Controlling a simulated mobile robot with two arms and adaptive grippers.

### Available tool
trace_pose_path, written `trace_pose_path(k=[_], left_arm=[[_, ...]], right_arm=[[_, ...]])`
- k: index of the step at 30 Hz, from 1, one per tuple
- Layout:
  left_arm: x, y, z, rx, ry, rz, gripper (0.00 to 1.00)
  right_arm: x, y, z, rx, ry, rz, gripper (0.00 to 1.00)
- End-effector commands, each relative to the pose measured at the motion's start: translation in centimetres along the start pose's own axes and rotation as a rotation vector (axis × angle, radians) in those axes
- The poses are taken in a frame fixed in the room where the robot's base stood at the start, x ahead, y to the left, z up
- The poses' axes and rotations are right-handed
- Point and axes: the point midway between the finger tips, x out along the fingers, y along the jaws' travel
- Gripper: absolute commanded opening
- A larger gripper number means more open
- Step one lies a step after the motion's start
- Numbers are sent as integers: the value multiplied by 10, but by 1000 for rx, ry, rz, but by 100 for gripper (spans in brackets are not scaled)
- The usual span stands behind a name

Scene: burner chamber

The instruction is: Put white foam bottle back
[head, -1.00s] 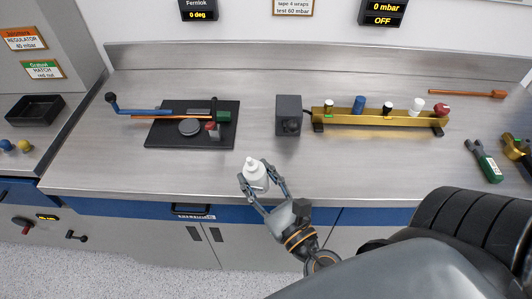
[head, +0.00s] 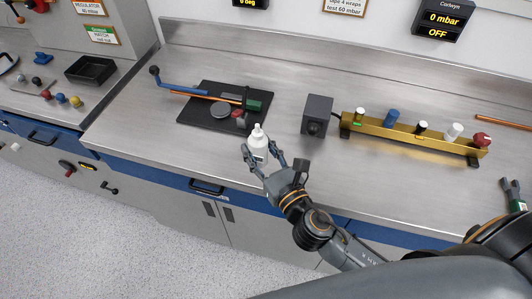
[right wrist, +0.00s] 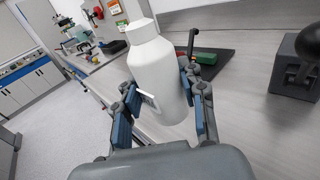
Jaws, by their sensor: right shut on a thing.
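The white foam bottle (head: 258,146) is upright between the fingers of my right gripper (head: 262,160), near the front edge of the steel bench. In the right wrist view the white bottle (right wrist: 157,75) fills the middle, with a blue-padded finger of my right gripper (right wrist: 160,110) on each side of it. The gripper is shut on the bottle. I cannot tell whether the bottle's base touches the bench. My left gripper is not in view.
A black mat (head: 193,117) with a blue-handled tool and a copper tube lies behind and left of the bottle. A grey box (head: 317,116) and a brass manifold (head: 405,134) with several knobs stand right. A black tray (head: 91,70) is far left. Bench (head: 130,120) between is clear.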

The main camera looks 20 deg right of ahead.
Motion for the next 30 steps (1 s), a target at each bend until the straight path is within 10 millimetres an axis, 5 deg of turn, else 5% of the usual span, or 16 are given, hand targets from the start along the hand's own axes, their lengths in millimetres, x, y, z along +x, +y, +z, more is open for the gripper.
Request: trace_pose_path(k=[7, 14, 20, 30], left_arm=[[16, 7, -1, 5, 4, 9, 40], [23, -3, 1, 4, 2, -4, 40], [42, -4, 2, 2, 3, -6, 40], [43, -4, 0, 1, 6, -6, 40]], right_arm=[[29, -28, -44, 3, -1, -1, 0], [38, -37, -58, 2, -2, -1, 0], [42, -40, -90, 6, 1, -2, 0], [42, -40, -93, 2, -1, 1, 0]])
